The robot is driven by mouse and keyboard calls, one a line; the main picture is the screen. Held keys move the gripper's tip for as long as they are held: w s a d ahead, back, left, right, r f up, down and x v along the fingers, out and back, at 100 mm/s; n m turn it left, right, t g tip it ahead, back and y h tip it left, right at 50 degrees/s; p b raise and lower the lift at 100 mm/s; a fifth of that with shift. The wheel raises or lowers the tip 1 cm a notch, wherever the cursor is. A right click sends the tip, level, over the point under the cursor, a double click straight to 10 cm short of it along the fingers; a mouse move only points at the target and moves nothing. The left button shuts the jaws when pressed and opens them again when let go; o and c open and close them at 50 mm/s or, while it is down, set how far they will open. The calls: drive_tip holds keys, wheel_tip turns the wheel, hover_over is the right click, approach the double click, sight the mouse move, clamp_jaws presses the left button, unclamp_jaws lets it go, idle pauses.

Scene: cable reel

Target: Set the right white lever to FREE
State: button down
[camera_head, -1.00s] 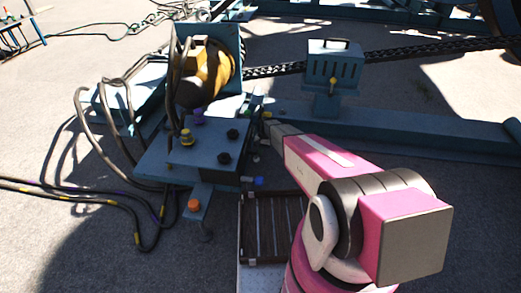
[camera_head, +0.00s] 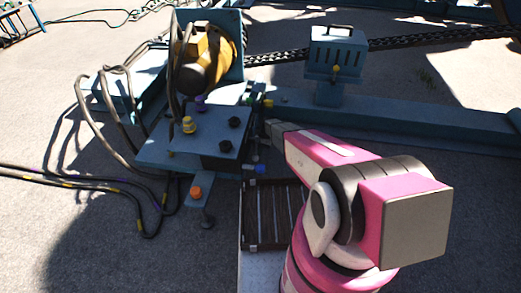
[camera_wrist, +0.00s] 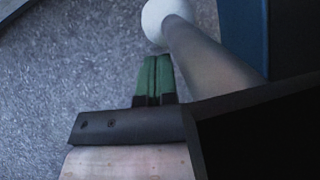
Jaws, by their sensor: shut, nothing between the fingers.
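The white lever shows in the wrist view as a round white knob (camera_wrist: 167,19) on a thick grey rod (camera_wrist: 212,57). The rod slants from the knob down to the right. My gripper (camera_wrist: 153,62) has its green fingers pressed together, with nothing between them. The fingertips sit just below the knob and left of the rod, very close in the picture; I cannot tell whether they touch. In the head view, my arm's end reaches the right side of the blue machine block (camera_head: 208,143). The lever and its FREE marking cannot be made out there.
The block carries yellow (camera_head: 188,125), black and purple knobs. An orange knob (camera_head: 195,192) stands in front. A blue beam (camera_head: 400,122) and a blue box on a post (camera_head: 335,52) lie behind my arm. Black cables (camera_head: 120,180) lie left. Open pavement is at front left.

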drive_tip(key=shift+s+a+r+g, duration=0.1)
drive_tip(key=shift+s+a+g, duration=0.2)
drive_tip(key=shift+s, duration=0.55)
drive_tip(key=shift+s+a+r+g, duration=0.1)
drive_tip(key=shift+s+g, duration=0.3)
drive_tip(key=shift+s, duration=0.4)
drive_tip(key=shift+d, duration=0.1)
drive_tip(key=w+d+f, duration=0.1)
drive_tip(key=w+d, duration=0.4)
drive_tip(key=w, duration=0.6)
drive_tip(key=shift+w+d, duration=0.25)
drive_tip(key=shift+d, duration=0.05)
